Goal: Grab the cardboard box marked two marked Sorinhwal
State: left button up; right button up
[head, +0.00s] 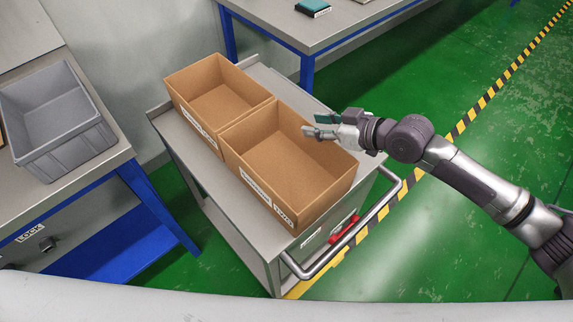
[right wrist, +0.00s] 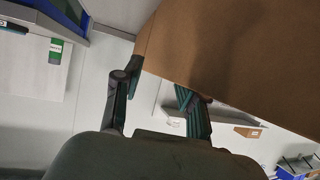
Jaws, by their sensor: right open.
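Two open, empty cardboard boxes stand side by side on a grey cart. The nearer box (head: 262,160) is toward the handle end; the farther box (head: 205,82) is behind it to the left. Both have white labels on their front-left walls, too small to read surely. My right gripper (head: 312,130) is open at the upper right rim of the nearer box. In the right wrist view, a brown cardboard wall (right wrist: 235,50) fills the upper right, close to the fingers. One finger is partly hidden by its edge; I cannot tell whether they touch. My left gripper is out of view.
The cart (head: 188,155) has a curved metal handle (head: 345,238) on its near right side. A grey bin (head: 60,125) sits on the left bench. Another table (head: 290,30) stands behind. Green floor is free on the right.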

jog(key=x, duration=0.2)
jog(key=shift+w+a+f, duration=0.1)
jog(key=shift+w+a, duration=0.05)
jog(key=shift+a, duration=0.05)
grip_shut()
